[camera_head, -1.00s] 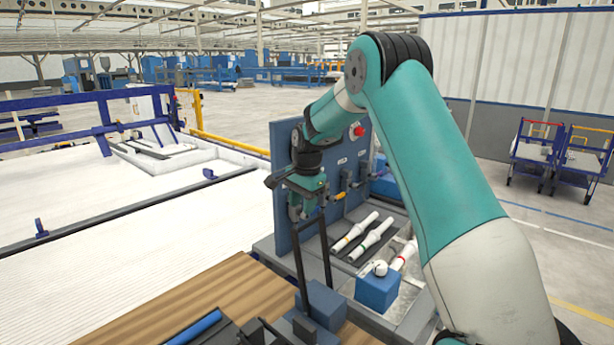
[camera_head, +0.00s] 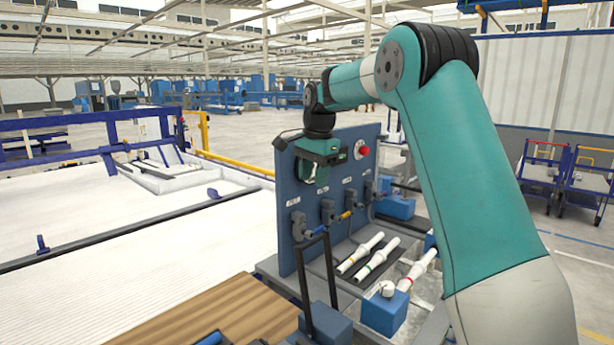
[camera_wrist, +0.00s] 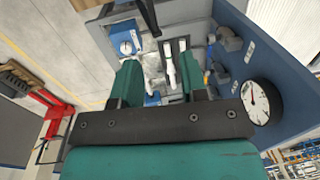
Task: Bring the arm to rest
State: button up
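My gripper (camera_head: 313,176) hangs in front of the upper part of the blue upright panel (camera_head: 288,205), above the pipes. In the wrist view its two teal fingers (camera_wrist: 160,74) are spread apart with nothing held between them. My arm is bent, with its elbow high on the right. Below, two white pipes (camera_head: 361,252) (camera_head: 377,259) with coloured bands lie side by side on a dark tray. Another white pipe (camera_head: 416,270) with a red band lies to their right, in a pale bin.
The panel carries grey fittings (camera_head: 327,211), a red button (camera_head: 364,150) and, in the wrist view, a round gauge (camera_wrist: 260,101). A blue block (camera_head: 384,313) with a white round part stands near the front. Dark uprights (camera_head: 305,285) rise left of the pipes. Wheeled carts (camera_head: 587,182) stand at right.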

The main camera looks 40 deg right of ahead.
jog(key=shift+a, duration=0.1)
jog(key=s+a+f+n+y+b, duration=0.1)
jog(key=s+a+n, duration=0.5)
jog(key=a, duration=0.4)
jog(key=s+a+f+n+y+b, duration=0.1)
jog(key=s+a+f+n, duration=0.1)
jog(key=s+a+n, duration=0.6)
jog(key=s+a+f+n+y, duration=0.1)
jog(key=s+a+f+n, duration=0.2)
jog(key=s+a, duration=0.3)
jog(key=s+a+f+n+g+b, duration=0.1)
jog(key=s+a+f+n, duration=0.2)
jog(key=s, duration=1)
jog(key=a+n, duration=0.3)
jog(key=shift+y, duration=0.4)
jog(key=shift+o, duration=0.2)
jog(key=shift+w+d, duration=0.1)
